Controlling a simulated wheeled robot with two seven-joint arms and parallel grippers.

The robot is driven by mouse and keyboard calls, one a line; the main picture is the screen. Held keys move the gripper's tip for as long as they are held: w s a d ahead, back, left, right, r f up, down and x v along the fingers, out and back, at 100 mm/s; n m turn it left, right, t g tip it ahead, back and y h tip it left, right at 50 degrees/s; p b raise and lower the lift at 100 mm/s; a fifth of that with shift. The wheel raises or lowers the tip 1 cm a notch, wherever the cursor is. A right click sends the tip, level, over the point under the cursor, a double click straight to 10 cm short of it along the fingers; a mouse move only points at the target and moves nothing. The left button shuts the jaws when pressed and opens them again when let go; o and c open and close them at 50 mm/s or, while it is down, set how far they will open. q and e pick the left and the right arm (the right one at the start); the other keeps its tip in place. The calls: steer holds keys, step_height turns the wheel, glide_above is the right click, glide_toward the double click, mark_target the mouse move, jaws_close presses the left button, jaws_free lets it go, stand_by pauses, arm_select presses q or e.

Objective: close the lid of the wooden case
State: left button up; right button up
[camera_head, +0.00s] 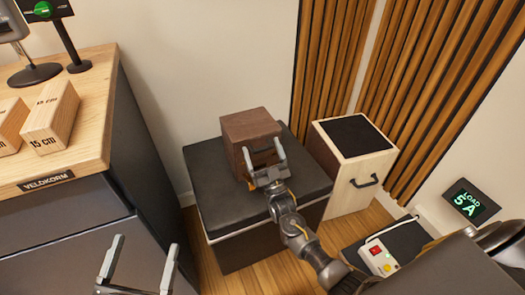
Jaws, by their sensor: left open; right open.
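The wooden case (248,124) is a small reddish-brown box standing on a dark padded top (215,185) in the middle of the head view. My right gripper (263,148) is open, with its fingers spread in front of the near side of the case. They overlap the case in the picture; I cannot tell whether they touch it. The gripper hides part of the front, and the lid's position is not clear. My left gripper (146,243) is open and empty at the lower left, well apart from the case.
A wooden-topped cabinet (95,130) stands at the left with marked wooden blocks (50,122) on it. A pale box with a black top and handle (355,170) stands right of the padded top. A load display (470,202) is at the right, near a red-button control box (380,255).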

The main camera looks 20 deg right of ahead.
steer(key=shift+s+f, duration=0.15)
arm_select(q)
steer(key=a+f+g+y+p, duration=0.1)
steer(key=f+g+y, duration=0.1)
steer(key=f, duration=0.2)
steer(key=w+a+f+n+g+y+p, duration=0.1)
steer(key=a+f+g+y, duration=0.1)
steer(key=f+y, duration=0.1)
steer(key=shift+w+a+f+n, duration=0.2)
steer(key=shift+a+f+n, duration=0.1)
steer(key=shift+f, duration=0.15)
arm_select(e)
steer(key=s, duration=1.2)
steer(key=shift+s+f, duration=0.25)
steer(key=shift+s, duration=0.1)
steer(key=shift+d, duration=0.1)
